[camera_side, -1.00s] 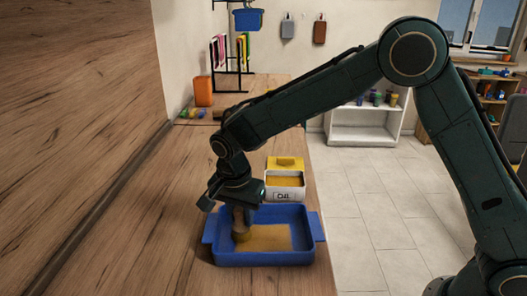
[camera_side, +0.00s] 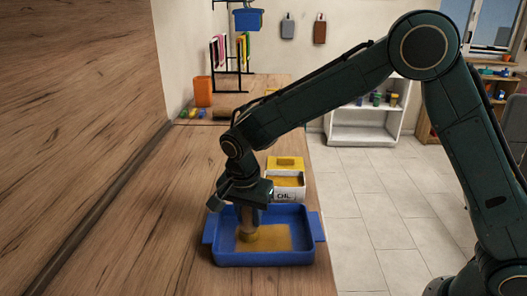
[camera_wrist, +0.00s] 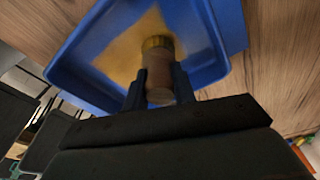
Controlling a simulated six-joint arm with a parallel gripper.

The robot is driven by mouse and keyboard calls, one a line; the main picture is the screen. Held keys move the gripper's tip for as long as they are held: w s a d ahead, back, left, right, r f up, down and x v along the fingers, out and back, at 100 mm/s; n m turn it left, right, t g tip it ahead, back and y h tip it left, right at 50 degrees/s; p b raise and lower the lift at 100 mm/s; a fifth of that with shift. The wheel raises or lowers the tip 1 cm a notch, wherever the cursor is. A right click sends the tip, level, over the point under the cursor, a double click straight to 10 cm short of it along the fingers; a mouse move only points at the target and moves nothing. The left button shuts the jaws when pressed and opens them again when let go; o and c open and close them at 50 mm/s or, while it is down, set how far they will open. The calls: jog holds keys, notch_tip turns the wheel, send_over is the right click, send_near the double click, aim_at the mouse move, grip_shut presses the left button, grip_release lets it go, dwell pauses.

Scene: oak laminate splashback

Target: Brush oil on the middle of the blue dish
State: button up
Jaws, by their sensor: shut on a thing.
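The blue dish (camera_side: 222,256) sits on the wooden worktop, with a golden oil patch (camera_side: 278,240) over the middle of its floor. My gripper (camera_side: 250,208) is above the dish and shut on the brush (camera_side: 249,232). The brush points down, its golden bristle end at the oiled floor. In the wrist view the brush handle (camera_wrist: 160,90) is between my two fingers, and the dish (camera_wrist: 203,72) with its oil patch (camera_wrist: 125,50) is beyond. The white oil box (camera_side: 290,195), labelled OIL and with a yellow back part, stands just behind the dish.
The wooden worktop (camera_side: 180,220) is clear to the left of the dish, up to the splashback. An orange container (camera_side: 203,91), a black rack and small coloured items stand at the far end. The worktop's right edge drops to a tiled floor.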

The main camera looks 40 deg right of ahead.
jog(key=shift+s+d, duration=0.45)
jog(key=shift+d, duration=0.05)
jog(key=shift+d, duration=0.1)
dwell(0.3)
jog(key=shift+s+d, duration=0.6)
jog(key=shift+d, duration=0.05)
jog(key=shift+s+d, duration=0.2)
jog(key=shift+d, duration=0.05)
jog(key=shift+s+d, duration=0.55)
jog(key=shift+d, duration=0.05)
jog(key=shift+s+d, duration=0.1)
jog(key=shift+d, duration=0.05)
dwell(0.6)
jog(key=shift+s+d, duration=0.55)
jog(key=shift+d, duration=0.05)
jog(key=shift+s+d, duration=0.2)
jog(key=shift+d, duration=0.05)
dwell(0.3)
jog(key=shift+s+d, duration=0.55)
